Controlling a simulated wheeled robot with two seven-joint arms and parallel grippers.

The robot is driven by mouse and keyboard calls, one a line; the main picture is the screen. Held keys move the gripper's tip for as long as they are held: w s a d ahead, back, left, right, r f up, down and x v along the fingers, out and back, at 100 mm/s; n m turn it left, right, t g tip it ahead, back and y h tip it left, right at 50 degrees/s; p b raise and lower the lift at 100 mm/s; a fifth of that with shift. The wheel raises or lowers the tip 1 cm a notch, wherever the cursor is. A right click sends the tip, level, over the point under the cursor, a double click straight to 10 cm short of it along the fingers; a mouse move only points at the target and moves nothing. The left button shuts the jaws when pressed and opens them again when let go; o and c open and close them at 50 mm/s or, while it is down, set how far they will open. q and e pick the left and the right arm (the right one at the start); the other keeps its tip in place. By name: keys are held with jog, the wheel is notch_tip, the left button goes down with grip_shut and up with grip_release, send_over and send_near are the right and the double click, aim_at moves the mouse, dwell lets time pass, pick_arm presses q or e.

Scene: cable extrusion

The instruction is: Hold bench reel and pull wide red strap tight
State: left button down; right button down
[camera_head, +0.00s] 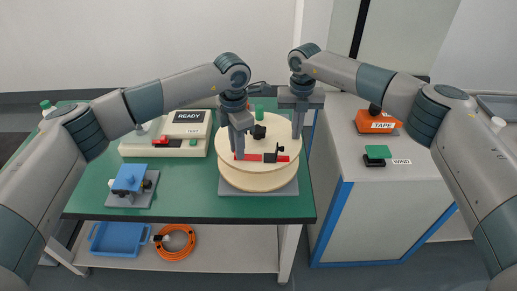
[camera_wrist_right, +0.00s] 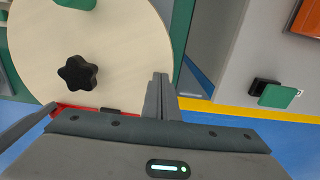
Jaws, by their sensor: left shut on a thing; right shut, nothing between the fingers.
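The bench reel (camera_head: 257,180) is a pale round drum on a grey plate on the green bench. My right gripper (camera_head: 298,135) is shut and empty at the reel's right edge, apart from the strap's right end. Its closed fingers (camera_wrist_right: 162,88) show beside the reel disc (camera_wrist_right: 120,60) in the right wrist view.
A READY/TEST box (camera_head: 165,149) and a blue fixture (camera_head: 130,186) stand on the bench's left. A blue tray (camera_head: 118,239) and orange coil (camera_head: 175,242) lie on the shelf below. The grey cabinet (camera_head: 385,185) at right bears an orange TAPE block (camera_head: 370,122) and green block (camera_head: 377,152).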

pick_arm(q)
jog(key=shift+s+a+f, duration=0.1)
jog(key=shift+a+f, duration=0.05)
pick_arm(e)
jog(key=shift+f, duration=0.1)
pick_arm(q)
jog(key=c, duration=1.7)
grip_release()
pick_arm(e)
jog(key=shift+s, duration=0.1)
pick_arm(q)
jog(key=shift+r, duration=0.2)
jog(key=shift+r, duration=3.95)
pick_arm(e)
jog(key=shift+r, duration=0.2)
